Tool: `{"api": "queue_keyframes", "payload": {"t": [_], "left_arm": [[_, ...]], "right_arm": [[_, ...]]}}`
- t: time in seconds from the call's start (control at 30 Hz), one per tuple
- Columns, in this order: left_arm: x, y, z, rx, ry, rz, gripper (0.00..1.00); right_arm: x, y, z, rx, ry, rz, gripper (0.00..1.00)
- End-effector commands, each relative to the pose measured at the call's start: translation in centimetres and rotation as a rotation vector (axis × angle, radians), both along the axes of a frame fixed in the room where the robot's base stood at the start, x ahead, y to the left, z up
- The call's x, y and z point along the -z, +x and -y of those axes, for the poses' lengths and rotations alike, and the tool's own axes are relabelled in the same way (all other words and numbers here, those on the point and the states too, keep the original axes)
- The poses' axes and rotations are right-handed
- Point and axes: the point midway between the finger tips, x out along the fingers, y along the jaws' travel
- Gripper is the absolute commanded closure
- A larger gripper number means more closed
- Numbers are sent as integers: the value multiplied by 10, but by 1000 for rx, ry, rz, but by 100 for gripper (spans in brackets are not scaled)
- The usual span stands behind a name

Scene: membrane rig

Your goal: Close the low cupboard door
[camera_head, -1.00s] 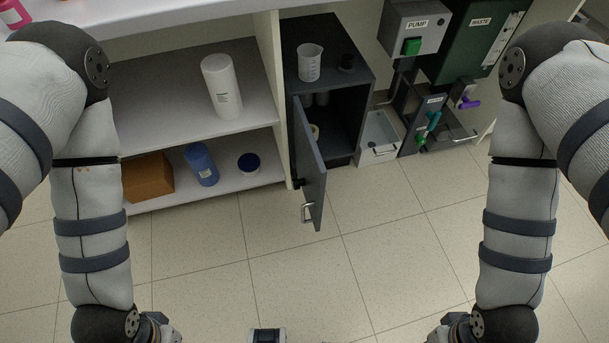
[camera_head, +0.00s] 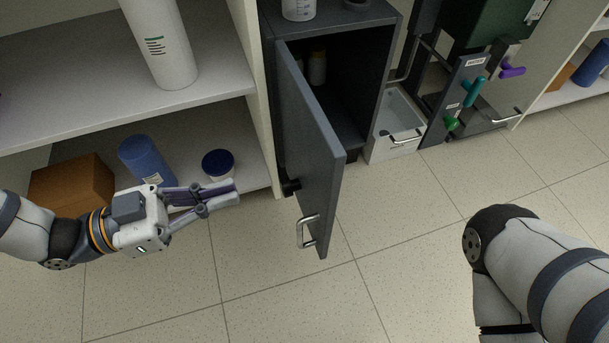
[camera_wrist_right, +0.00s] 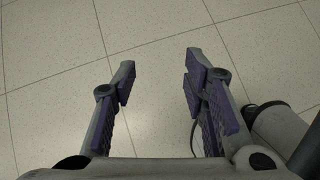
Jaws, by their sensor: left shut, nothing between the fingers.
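The low cupboard (camera_head: 385,40) is dark grey. Its door (camera_head: 312,150) stands wide open toward me, hinged on the left, with a metal bar handle (camera_head: 307,232) near its lower free edge. Small bottles (camera_head: 317,68) show inside. My left gripper (camera_head: 236,190) is shut and empty, to the left of the door and apart from it, in front of the open shelf. In the right wrist view my right gripper (camera_wrist_right: 158,82) is open, with only bare floor between and beyond its fingers. The right gripper is out of the head view.
To the left is a white shelf unit (camera_head: 60,110) with a white bottle (camera_head: 160,45), a brown box (camera_head: 72,185), a blue bottle (camera_head: 145,160) and a blue-lidded jar (camera_head: 218,164). A white bin (camera_head: 398,130) stands right of the cupboard. The floor before the door is clear.

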Motion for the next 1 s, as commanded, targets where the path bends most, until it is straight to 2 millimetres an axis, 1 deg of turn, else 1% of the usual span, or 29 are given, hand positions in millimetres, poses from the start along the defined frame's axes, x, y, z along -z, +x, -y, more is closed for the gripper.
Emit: {"api": "queue_keyframes", "payload": {"t": [0.03, 0.3, 0.4, 0.53, 0.7, 1.0], "left_arm": [[0, 2, 9, 5, -3, -1, 100], [2, 20, 66, 5, -1, -6, 100], [2, 26, 86, 5, 0, -7, 100], [1, 34, 106, 4, 0, -6, 100], [0, 38, 119, 2, 2, -7, 100], [-1, 39, 120, 1, 2, -6, 100]], "right_arm": [[2, -1, 0, 0, 0, -6, 60], [13, -7, 1, -4, 2, -36, 60], [16, -9, 1, -5, 2, -45, 60], [20, -12, 1, -7, 2, -57, 60], [21, -13, 2, -7, 3, -63, 60], [21, -13, 2, -7, 3, -64, 60]]}}
